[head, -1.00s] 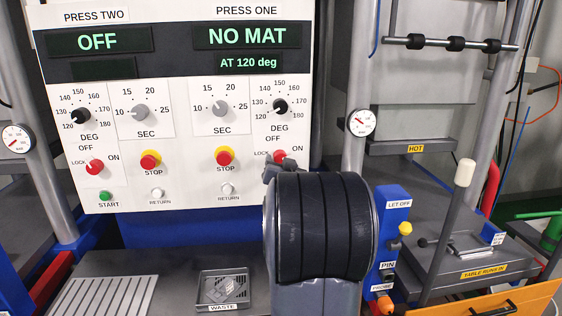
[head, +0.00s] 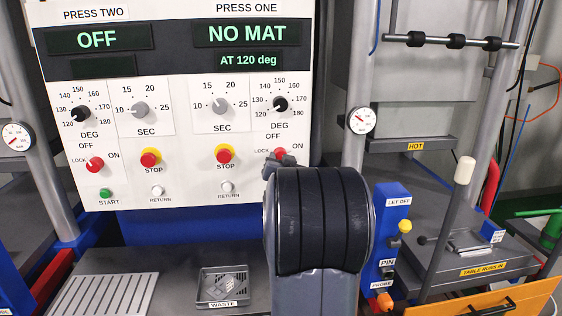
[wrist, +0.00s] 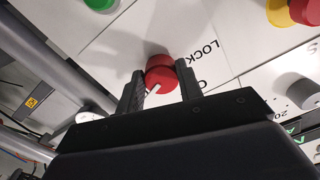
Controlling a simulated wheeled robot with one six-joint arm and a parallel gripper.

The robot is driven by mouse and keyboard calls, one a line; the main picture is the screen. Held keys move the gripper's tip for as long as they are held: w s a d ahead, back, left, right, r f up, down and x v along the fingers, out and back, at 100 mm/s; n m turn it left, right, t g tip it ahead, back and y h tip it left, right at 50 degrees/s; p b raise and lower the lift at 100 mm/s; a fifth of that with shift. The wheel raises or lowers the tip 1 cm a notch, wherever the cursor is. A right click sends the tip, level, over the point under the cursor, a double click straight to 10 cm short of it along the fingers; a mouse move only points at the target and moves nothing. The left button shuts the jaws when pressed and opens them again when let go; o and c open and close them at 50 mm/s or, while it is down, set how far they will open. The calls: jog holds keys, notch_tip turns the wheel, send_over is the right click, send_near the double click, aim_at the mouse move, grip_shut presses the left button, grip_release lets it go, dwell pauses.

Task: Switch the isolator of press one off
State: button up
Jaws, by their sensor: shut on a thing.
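The isolator of press one is a red knob (head: 279,153) at the lower right of the white panel, partly hidden by my gripper in the head view. In the wrist view the red knob (wrist: 160,72) sits between the two dark fingers, and its white pointer mark points down-left, away from the LOCK lettering and toward the ON side. My gripper (wrist: 161,88) is shut on this knob. In the head view my gripper (head: 280,164) reaches the panel just under the knob, with my wrist in front. The press one display (head: 247,34) reads NO MAT, AT 120 deg.
The press two isolator (head: 95,165) is at left, with its display OFF. Yellow-and-red stop buttons (head: 224,156) and a white return button (head: 227,187) lie left of my gripper. A waste tray (head: 223,288) is below. A blue let-off post (head: 390,235) stands close at right.

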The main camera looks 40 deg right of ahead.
jog(key=shift+n+b, duration=0.4)
jog(key=shift+b, duration=0.1)
jog(key=n+b, duration=0.3)
jog(key=n, duration=0.2)
jog(key=n+b, duration=0.3)
jog(key=n, duration=0.3)
jog(key=n+b, duration=0.3)
jog(key=n, duration=0.2)
jog(key=shift+s+d+r+n, duration=0.15)
jog(key=shift+s+d+n, duration=0.1)
jog(key=shift+n, duration=0.15)
jog(key=o, duration=1)
jog(key=v, duration=1)
jog(key=shift+s+a, duration=0.3)
